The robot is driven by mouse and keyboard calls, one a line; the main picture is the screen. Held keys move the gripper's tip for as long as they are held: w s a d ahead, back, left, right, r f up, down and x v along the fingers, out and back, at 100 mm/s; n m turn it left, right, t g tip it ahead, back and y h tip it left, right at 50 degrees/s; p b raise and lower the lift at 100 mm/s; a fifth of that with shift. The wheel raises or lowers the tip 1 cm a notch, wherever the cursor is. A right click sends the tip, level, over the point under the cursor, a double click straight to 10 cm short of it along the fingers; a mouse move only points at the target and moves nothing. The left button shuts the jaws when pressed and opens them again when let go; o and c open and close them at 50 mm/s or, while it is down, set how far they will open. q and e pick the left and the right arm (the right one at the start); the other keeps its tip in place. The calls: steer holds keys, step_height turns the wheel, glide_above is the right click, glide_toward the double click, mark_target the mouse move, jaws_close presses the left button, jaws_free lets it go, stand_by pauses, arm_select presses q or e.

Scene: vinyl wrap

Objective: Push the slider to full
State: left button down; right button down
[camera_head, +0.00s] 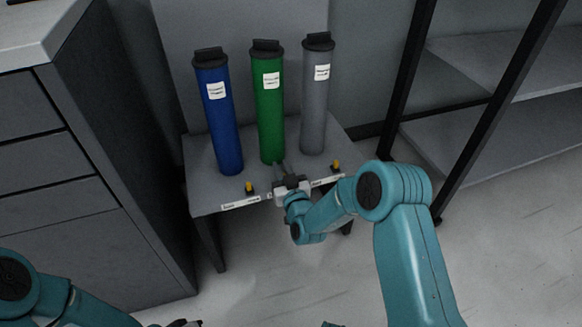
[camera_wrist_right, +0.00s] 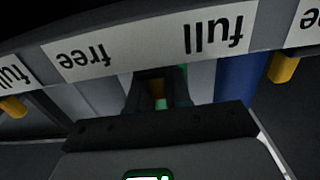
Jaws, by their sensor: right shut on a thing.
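A small grey table (camera_head: 212,190) carries yellow-tipped sliders along its front edge, above white strips marked full and free. The left slider (camera_head: 249,187) and right slider (camera_head: 335,165) are clear of my arms. My right gripper (camera_head: 281,173) reaches over the front edge between them. In the right wrist view it (camera_wrist_right: 157,92) is shut on the middle slider (camera_wrist_right: 159,88), whose yellow part shows between the fingers. That slider stands between the upside-down words free (camera_wrist_right: 85,58) and full (camera_wrist_right: 219,32). My left arm shows at the lower left; its gripper is mostly cut off by the bottom edge.
Blue (camera_head: 218,120), green (camera_head: 269,110) and grey (camera_head: 315,100) capped cylinders stand on the table. A drawer cabinet (camera_head: 75,190) is on the left and a black-framed shelf (camera_head: 490,130) on the right. Open floor lies in front.

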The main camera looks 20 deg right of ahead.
steer(key=shift+a, duration=1.8)
steer(key=shift+s, duration=0.1)
steer(key=c, duration=1.1)
jaws_free()
steer(key=shift+a, duration=0.1)
arm_select(q)
steer(key=shift+g, duration=0.7)
steer(key=s+r+p, duration=0.2)
steer(key=r+p, duration=0.1)
steer(key=s+r+p, duration=0.1)
steer(key=shift+s+d+r+p, duration=0.3)
steer(key=shift+d+r+p, duration=0.05)
steer(key=shift+p, duration=0.05)
arm_select(e)
steer(key=s, duration=1.6)
steer(key=shift+s+d, duration=0.15)
steer(key=shift+d, duration=0.25)
